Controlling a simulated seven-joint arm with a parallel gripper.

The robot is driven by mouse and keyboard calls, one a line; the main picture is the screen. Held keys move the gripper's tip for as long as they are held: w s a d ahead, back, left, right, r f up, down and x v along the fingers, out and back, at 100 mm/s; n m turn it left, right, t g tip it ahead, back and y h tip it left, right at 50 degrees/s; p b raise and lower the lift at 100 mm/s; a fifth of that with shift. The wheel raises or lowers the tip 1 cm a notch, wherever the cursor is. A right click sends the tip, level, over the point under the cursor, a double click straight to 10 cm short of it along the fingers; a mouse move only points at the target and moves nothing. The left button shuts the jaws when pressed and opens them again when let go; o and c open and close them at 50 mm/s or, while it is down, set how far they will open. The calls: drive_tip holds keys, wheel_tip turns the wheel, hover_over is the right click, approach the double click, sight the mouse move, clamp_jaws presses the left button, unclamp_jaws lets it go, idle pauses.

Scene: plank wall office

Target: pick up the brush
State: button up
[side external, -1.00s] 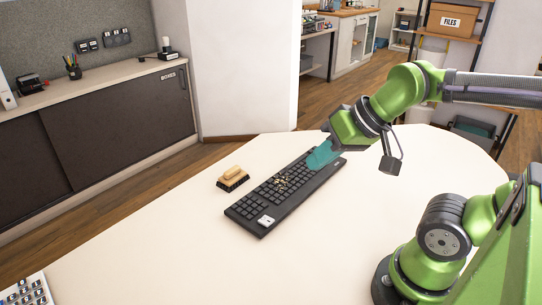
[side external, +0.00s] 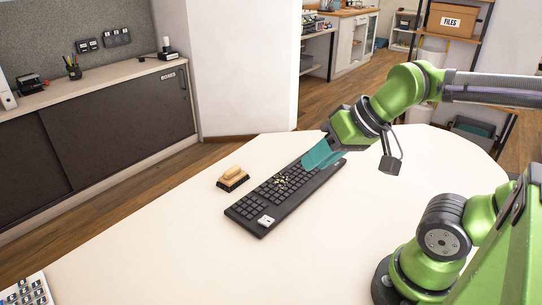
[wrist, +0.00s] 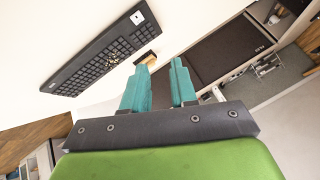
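The brush (side external: 232,178) has a pale wooden handle and dark bristles. It lies on the white table just left of the black keyboard (side external: 285,193). In the wrist view the brush (wrist: 147,57) shows beyond the fingertips, partly hidden by the left finger. My gripper (side external: 317,160) has teal fingers and is above the far end of the keyboard, to the right of the brush and apart from it. In the wrist view my gripper (wrist: 161,66) is open, with a clear gap and nothing between the fingers.
Small yellowish crumbs (side external: 283,181) lie on the keyboard keys. The white table (side external: 170,240) is clear around the brush and in front of it. Another object with keys (side external: 25,290) sits at the near left corner. A dark cabinet (side external: 120,125) stands beyond the table.

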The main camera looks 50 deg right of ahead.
drive_tip(key=o, duration=1.3)
drive_tip(key=n+g+h, duration=0.2)
drive_tip(key=n+g, duration=0.2)
approach(232, 169)
wheel_tip(232, 169, down, 4)
drive_tip(key=shift+w+d+f, duration=0.1)
drive_tip(key=shift+d, duration=0.05)
drive_tip(key=shift+w+x, duration=0.25)
drive_tip(key=shift+x, duration=1.3)
drive_tip(key=shift+w+x, duration=0.25)
drive_tip(key=shift+x, duration=1.25)
